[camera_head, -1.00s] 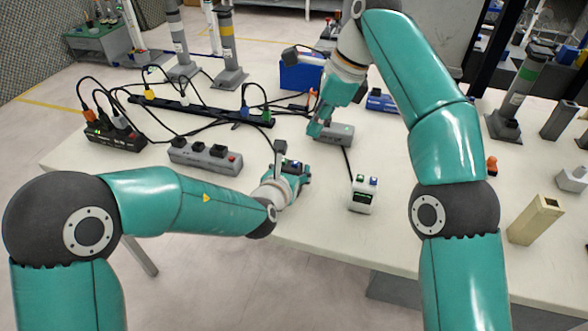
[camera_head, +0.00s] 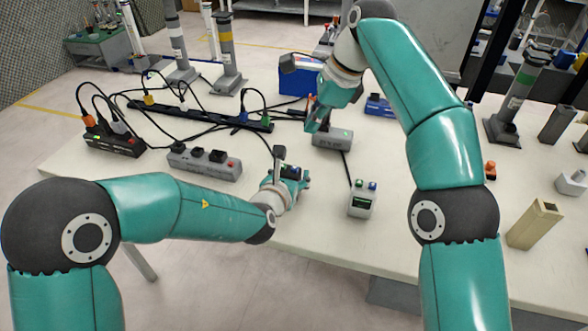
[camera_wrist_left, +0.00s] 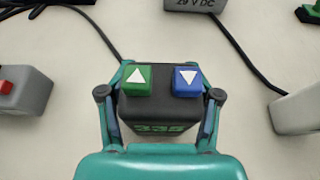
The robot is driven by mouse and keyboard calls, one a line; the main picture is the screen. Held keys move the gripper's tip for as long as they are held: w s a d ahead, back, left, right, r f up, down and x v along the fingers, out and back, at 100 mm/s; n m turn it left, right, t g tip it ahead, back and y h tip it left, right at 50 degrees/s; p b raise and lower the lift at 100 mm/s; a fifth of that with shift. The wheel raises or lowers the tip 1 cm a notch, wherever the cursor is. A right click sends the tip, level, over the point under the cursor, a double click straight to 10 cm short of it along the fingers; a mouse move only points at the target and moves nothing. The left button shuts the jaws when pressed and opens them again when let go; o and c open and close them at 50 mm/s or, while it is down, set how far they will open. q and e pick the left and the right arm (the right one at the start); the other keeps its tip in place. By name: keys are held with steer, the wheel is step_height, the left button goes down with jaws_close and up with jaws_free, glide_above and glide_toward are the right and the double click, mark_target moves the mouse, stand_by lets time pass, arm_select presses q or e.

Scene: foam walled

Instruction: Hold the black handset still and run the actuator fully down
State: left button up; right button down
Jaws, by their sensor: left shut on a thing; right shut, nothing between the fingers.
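The black handset (camera_wrist_left: 163,110) sits between the two fingers of my left gripper (camera_wrist_left: 160,96) in the left wrist view. A green up-arrow button (camera_wrist_left: 138,79) and a blue down-arrow button (camera_wrist_left: 187,81) are on it. Its green display (camera_wrist_left: 160,128) is partly hidden by the gripper. In the head view my left gripper (camera_head: 288,182) is shut on the handset near the table's front edge. My right gripper (camera_head: 316,123) is shut and empty, by the grey box (camera_head: 335,139) behind the handset. Grey columns stand at the back and right; which one is the actuator I cannot tell.
A white handset (camera_head: 362,199) with green and blue buttons stands right of the black one. A grey power strip (camera_head: 205,164) lies to the left. A long black strip (camera_head: 200,112) with cables lies behind it. A beige block (camera_head: 535,225) stands at the right.

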steer(key=w+f+n+t+h, duration=0.2)
steer(key=w+f+n+t, duration=0.1)
steer(key=w+f+n, duration=0.15)
step_height(320, 180, up, 6)
steer(key=r+n+t+y, duration=0.1)
steer(key=n+t, duration=0.3)
steer(key=n, duration=0.4)
glide_above(296, 169)
steer(key=shift+f, duration=0.25)
steer(key=shift+f, duration=0.1)
step_height(296, 169, down, 7)
steer(key=shift+f, duration=0.85)
